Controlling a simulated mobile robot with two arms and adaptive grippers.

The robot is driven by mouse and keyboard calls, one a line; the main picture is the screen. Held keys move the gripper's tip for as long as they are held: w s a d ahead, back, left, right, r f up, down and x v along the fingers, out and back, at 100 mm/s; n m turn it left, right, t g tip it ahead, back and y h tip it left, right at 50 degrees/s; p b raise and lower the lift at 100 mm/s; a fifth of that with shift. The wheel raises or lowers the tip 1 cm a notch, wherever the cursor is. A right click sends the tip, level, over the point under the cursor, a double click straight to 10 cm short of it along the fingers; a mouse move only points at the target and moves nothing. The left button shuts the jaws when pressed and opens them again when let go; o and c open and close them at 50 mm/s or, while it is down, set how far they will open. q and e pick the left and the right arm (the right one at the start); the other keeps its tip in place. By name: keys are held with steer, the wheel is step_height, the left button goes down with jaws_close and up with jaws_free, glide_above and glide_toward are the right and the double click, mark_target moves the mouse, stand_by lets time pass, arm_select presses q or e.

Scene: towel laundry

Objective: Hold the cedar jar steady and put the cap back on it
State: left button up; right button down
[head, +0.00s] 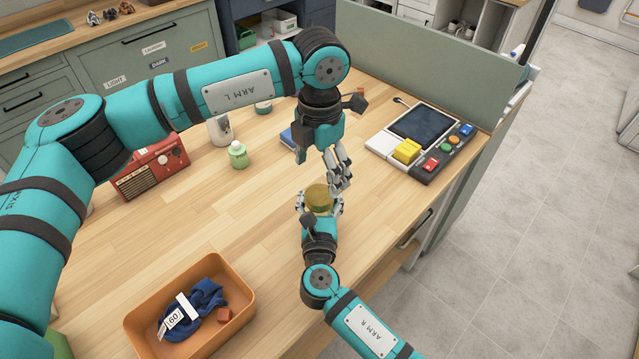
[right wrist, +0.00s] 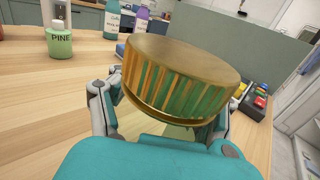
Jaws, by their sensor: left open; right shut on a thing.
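A wide, ribbed brass cap (right wrist: 180,75) fills the middle of the right wrist view, with a smooth top. In the head view the cap (head: 318,192) is small and round. A pale yellow-green patch, apparently the cedar jar (right wrist: 178,132), shows just below it; no label is visible. My right gripper (head: 319,205) is shut around the jar, fingers on both sides under the cap. The cap hides most of the jar, and I cannot tell if it is fully seated. My left gripper (head: 339,184) is open, pointing down just behind and right of the cap.
A green pine jar (head: 237,155), a white bottle (head: 219,129) and a red radio (head: 150,168) stand to the left. An orange tub (head: 243,286) with blue cloth is at the front left. A control panel (head: 420,135) lies at the right. The wooden tabletop's middle is clear.

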arm_select(q)
step_height(320, 180, up, 5)
steer(key=shift+r, duration=0.1)
stand_by(0.3)
arm_select(e)
steer(key=shift+c, duration=0.8)
jaws_free()
steer(key=s, duration=1.1)
steer(key=shift+s, duration=0.5)
